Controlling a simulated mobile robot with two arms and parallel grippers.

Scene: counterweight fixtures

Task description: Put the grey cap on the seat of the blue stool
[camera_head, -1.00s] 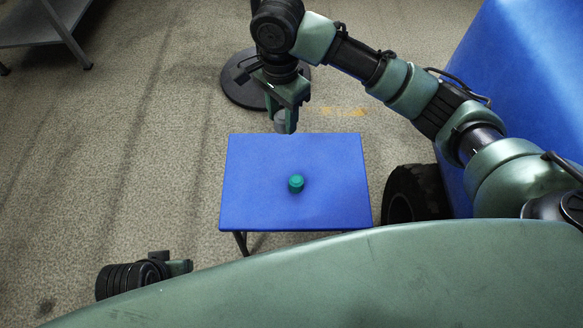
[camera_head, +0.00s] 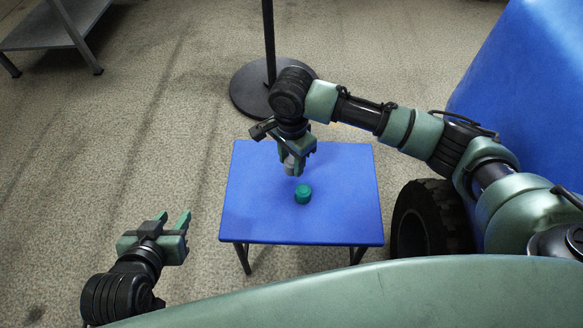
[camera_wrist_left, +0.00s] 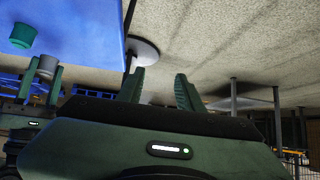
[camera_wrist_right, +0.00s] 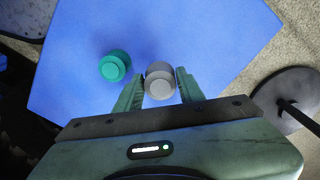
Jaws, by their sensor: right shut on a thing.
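The blue stool (camera_head: 340,215) stands in the middle of the head view with its flat seat upward. A green cap (camera_head: 303,194) sits on the seat. My right gripper (camera_head: 293,168) is over the back part of the seat, shut on the grey cap (camera_wrist_right: 160,82). The grey cap also shows in the left wrist view (camera_wrist_left: 47,64). It is beside the green cap (camera_wrist_right: 114,66), apart from it; I cannot tell whether it touches the seat. My left gripper (camera_head: 174,218) is open and empty, left of the stool, with its fingers apart in its wrist view (camera_wrist_left: 160,85).
A black round base with a pole (camera_head: 262,92) stands behind the stool. A grey shelf (camera_head: 45,28) is at the far left. A large blue surface (camera_head: 520,90) is at the right. The seat's left and front parts are bare, and the floor at left is clear.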

